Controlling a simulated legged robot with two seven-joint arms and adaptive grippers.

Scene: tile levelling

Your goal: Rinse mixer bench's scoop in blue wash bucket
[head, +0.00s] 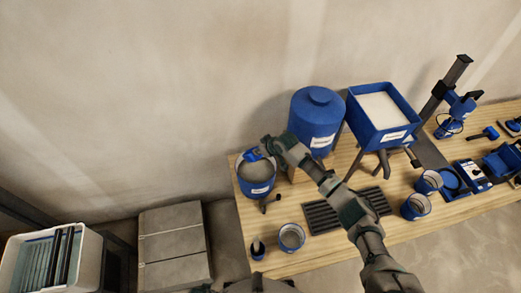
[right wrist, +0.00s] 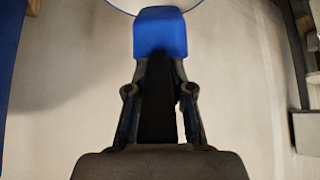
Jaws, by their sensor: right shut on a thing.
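A blue bucket (head: 256,190) with a pale label and greyish contents stands at the left end of the wooden bench. I cannot read its label. My right gripper (head: 270,148) is over the bucket's far rim, shut on the scoop (head: 253,154), whose blue head is above the bucket's far left side. In the right wrist view the dark scoop handle lies between the fingers (right wrist: 159,95), with the blue scoop head (right wrist: 160,35) beyond them. A pale curved edge shows behind it at the top. Whether the scoop touches the contents is unclear. My left gripper is not recognisable in view.
A blue lidded drum (head: 316,115) and a blue hopper (head: 382,115) stand right of the bucket. A dark grate (head: 325,217), small buckets (head: 291,237) and a dark cup (head: 257,249) lie near the front. A white bin (head: 93,262) stands lower left.

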